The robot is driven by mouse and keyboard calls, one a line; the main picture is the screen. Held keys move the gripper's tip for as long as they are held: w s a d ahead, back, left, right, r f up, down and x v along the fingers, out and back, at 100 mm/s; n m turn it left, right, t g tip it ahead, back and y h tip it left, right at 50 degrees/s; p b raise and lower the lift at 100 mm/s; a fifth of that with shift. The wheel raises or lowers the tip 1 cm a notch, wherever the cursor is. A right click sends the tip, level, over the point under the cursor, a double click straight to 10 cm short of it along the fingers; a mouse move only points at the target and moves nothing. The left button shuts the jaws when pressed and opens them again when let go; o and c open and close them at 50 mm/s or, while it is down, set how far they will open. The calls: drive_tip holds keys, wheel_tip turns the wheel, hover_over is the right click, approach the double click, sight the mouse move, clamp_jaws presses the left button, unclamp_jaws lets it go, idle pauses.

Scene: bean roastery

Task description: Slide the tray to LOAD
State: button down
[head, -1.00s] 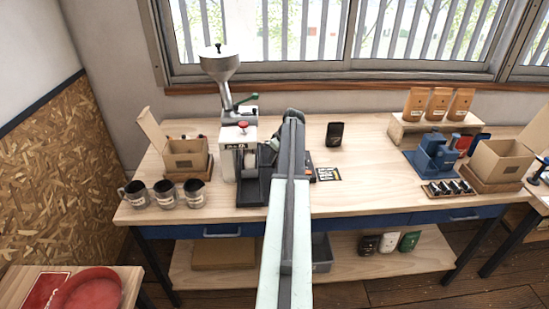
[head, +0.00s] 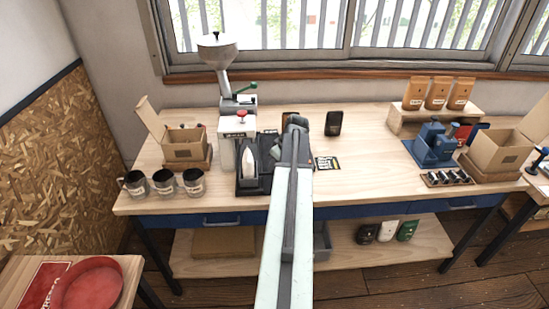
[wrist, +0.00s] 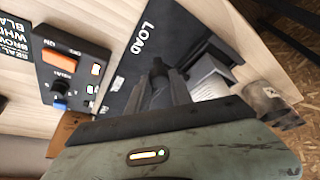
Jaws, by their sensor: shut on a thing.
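A black base (wrist: 125,80) with the white word LOAD on it lies under my gripper in the wrist view. My gripper (wrist: 160,74) is shut on a small dark part that looks like the handle of the tray; the fingers hide most of it. The dark tray (wrist: 203,50) lies just beyond the fingers, beside a pale block (wrist: 208,78). In the head view the black tray unit (head: 252,187) stands on the bench in front of the grinder, with a pale upright thing (head: 249,163) in it. My arm hides its right part and my fingertips there.
The grinder (head: 226,130) stands behind the unit. Three mugs (head: 164,185) and an open box (head: 184,145) are at left. A control panel (wrist: 72,65) with switches lies close by in the wrist view.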

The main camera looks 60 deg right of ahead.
drive_tip(key=shift+s+a+f, duration=0.1)
drive_tip(key=shift+s+a, duration=0.3)
drive_tip(key=shift+a, duration=0.1)
drive_tip(key=c, duration=1.1)
unclamp_jaws()
drive_tip(key=shift+s, duration=0.1)
drive_tip(key=shift+c, duration=0.2)
drive_tip(key=shift+r+p, duration=0.4)
drive_tip(key=shift+r, duration=0.05)
drive_tip(key=p+v, duration=0.6)
drive_tip(key=v, duration=0.1)
drive_tip(key=shift+s, duration=0.15)
